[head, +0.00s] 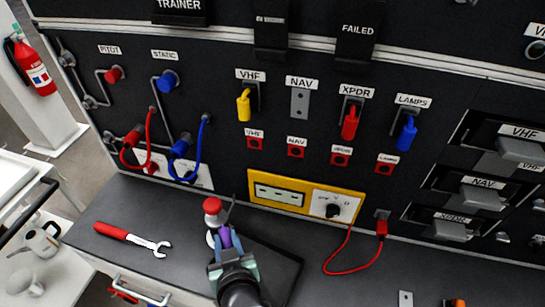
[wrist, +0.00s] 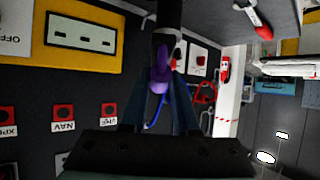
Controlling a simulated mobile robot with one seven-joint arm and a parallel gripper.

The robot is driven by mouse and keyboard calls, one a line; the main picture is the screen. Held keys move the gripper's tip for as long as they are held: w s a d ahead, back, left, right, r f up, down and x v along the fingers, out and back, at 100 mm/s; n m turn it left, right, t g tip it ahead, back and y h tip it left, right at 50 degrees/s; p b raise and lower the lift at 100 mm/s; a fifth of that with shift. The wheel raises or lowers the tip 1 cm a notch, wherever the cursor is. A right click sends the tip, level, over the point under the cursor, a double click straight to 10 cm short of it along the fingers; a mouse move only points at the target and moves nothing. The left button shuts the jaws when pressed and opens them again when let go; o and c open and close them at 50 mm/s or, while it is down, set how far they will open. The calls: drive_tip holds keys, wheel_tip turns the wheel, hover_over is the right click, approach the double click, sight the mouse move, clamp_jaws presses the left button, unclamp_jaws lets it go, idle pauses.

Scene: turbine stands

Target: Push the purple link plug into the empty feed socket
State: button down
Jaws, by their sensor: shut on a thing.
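My gripper (head: 225,240) is shut on the purple link plug (head: 226,234), low over the bench in front of the panel. In the wrist view the purple plug (wrist: 160,80) sits between the blue fingers of my gripper (wrist: 163,84). The NAV feed socket (head: 299,103) is a bare grey plate with dark holes, up and right of my gripper and well apart from the plug. The VHF, XPDR and LAMPS sockets beside it hold a yellow plug (head: 243,106), a red plug (head: 350,122) and a blue plug (head: 406,133). The purple plug's far end is partly hidden.
A yellow-framed unit (head: 262,180) stands at the panel's foot, with a red cable (head: 345,272) to its right. A red-topped item (head: 212,206) stands close beside my gripper. A red-handled wrench (head: 130,238) lies on the bench left. Red and blue hoses loop from the panel's left.

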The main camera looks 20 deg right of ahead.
sight(226, 228)
drive_tip(key=w+r+t, duration=0.1)
drive_tip(key=w+r, duration=0.1)
drive_tip(key=w+r+t, duration=0.1)
drive_tip(key=r, duration=0.1)
drive_tip(key=shift+w+d+t, duration=0.1)
drive_tip(key=shift+d+t, duration=0.2)
drive_tip(key=d+r+m+t+h, duration=0.7)
drive_tip(key=d+r+h, duration=0.5)
drive_tip(key=r+h, duration=0.3)
drive_tip(key=shift+y, duration=0.3)
drive_tip(key=shift+w+d+r+b, duration=0.25)
drive_tip(key=shift+w+d, duration=0.2)
drive_tip(key=shift+w, duration=0.15)
drive_tip(key=shift+w+d+r+b, duration=0.2)
drive_tip(key=shift+w+d+b, duration=0.1)
drive_tip(key=shift+w+d, duration=0.25)
drive_tip(key=shift+w+d+r+b, duration=0.25)
drive_tip(key=shift+w+d, duration=0.15)
drive_tip(key=shift+w, duration=0.2)
drive_tip(key=shift+w+d+f+b, duration=0.1)
drive_tip(key=shift+w+d+b, duration=0.45)
drive_tip(key=shift+b, duration=0.5)
